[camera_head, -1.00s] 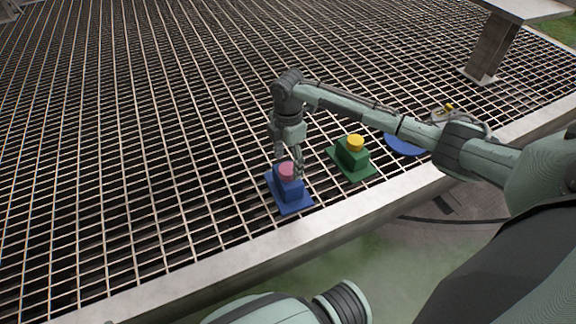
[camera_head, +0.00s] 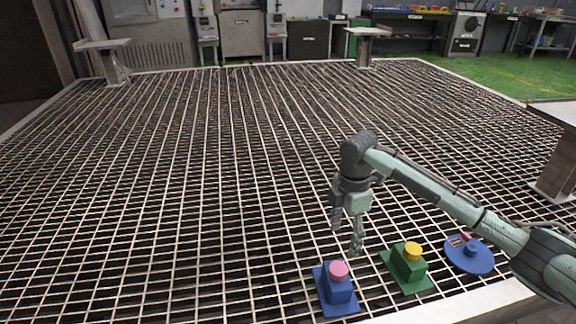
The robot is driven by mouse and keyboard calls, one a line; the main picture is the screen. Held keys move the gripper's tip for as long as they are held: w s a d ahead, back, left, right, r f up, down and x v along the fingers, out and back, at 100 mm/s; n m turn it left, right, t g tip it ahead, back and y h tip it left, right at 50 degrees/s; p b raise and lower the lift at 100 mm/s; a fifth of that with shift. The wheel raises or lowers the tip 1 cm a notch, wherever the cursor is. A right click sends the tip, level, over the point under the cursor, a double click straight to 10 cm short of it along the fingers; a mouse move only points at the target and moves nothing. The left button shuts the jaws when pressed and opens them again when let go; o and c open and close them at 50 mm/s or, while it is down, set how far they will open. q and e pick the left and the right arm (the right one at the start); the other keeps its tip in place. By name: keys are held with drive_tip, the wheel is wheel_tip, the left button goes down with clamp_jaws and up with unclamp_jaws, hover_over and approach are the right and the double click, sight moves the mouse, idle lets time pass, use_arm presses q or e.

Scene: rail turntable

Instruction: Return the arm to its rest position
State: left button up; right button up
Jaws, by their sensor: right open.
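My right gripper (camera_head: 346,236) is open and empty, pointing down over the grating. It is above and slightly beyond a blue block with a pink round top (camera_head: 338,287), apart from it in the picture. To the right stands a green block with a yellow round top (camera_head: 407,268). My right arm (camera_head: 440,196) reaches in from the right with its elbow bent. My left gripper is not in view.
A round blue base (camera_head: 469,254) sits right of the green block, near my forearm. The metal grating (camera_head: 180,190) is wide and mostly clear. A post with a flat top (camera_head: 556,165) stands at right. Cabinets and benches line the back.

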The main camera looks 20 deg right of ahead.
drive_tip(key=s+a+f+m+t+y+p, duration=0.1)
drive_tip(key=s+a+f+m+p, duration=0.2)
drive_tip(key=a+f, duration=0.35)
drive_tip(key=s+f+m, duration=0.2)
drive_tip(key=s+m, duration=0.1)
drive_tip(key=s, duration=0.1)
drive_tip(key=s+f+m+t+p, duration=0.1)
drive_tip(key=s+f+m, duration=0.1)
drive_tip(key=s+m, duration=0.1)
drive_tip(key=s+f+m+t, duration=0.1)
drive_tip(key=s+f+m, duration=0.2)
drive_tip(key=s, duration=0.1)
drive_tip(key=shift+s+d, duration=0.25)
drive_tip(key=shift+s, duration=0.05)
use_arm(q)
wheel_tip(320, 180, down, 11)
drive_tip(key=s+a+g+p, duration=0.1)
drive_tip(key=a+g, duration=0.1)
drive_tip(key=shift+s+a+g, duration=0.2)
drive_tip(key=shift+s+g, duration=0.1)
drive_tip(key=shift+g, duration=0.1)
use_arm(e)
drive_tip(key=s+d+f+m+h, duration=0.1)
drive_tip(key=s+d+m+h, duration=0.1)
drive_tip(key=s+d+m, duration=0.3)
drive_tip(key=s+d, duration=0.1)
drive_tip(key=s, duration=0.2)
drive_tip(key=shift+s+f, duration=0.15)
drive_tip(key=shift+f, duration=0.05)
